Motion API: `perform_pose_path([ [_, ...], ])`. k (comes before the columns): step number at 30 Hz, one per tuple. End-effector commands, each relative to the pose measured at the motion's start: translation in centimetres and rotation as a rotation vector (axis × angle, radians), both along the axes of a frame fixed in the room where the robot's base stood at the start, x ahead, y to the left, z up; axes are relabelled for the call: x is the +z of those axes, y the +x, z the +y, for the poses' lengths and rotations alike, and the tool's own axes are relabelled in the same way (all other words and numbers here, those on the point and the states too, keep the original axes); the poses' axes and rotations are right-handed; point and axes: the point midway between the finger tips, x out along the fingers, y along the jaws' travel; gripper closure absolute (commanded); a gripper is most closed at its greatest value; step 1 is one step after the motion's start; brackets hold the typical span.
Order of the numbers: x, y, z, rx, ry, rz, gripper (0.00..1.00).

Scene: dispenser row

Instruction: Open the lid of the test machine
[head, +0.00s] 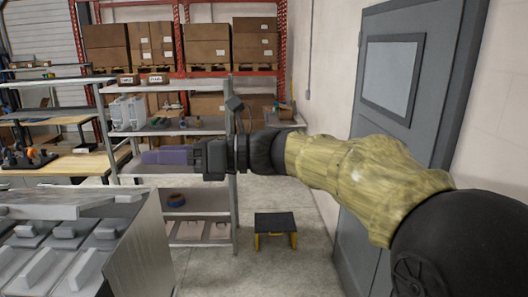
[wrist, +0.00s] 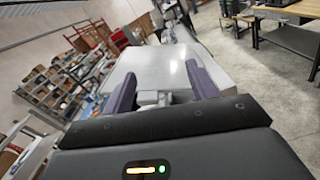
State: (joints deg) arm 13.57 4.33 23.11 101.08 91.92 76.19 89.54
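A grey metal machine (head: 140,240) fills the lower left of the head view. It has several slots with raised grey blocks, and a flat pale panel (head: 70,205) runs along its far top edge. I cannot tell for certain whether this panel is the lid. My gripper (head: 147,157) points left, beyond and above the machine in the head view. In the wrist view its two purple fingers (wrist: 160,74) are apart. A broad pale grey surface (wrist: 150,58) lies ahead between them, with a small grey part near the finger bases. Nothing is visibly held.
Grey shelving (head: 185,130) with bins and a blue tape roll stands behind my gripper. A small black-topped step stool (head: 275,222) is on the floor. A grey door (head: 405,110) is at right. Workbenches (head: 70,165) stand at left. Floor around the stool is clear.

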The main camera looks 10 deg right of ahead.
Motion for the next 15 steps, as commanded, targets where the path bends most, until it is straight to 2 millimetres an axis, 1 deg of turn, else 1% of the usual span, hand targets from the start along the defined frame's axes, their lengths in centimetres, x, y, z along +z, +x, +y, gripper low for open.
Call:
perform_pose_path([
  [15, 0.0, -0.2, -2.9, 0.000, 0.001, 0.000, 0.42],
])
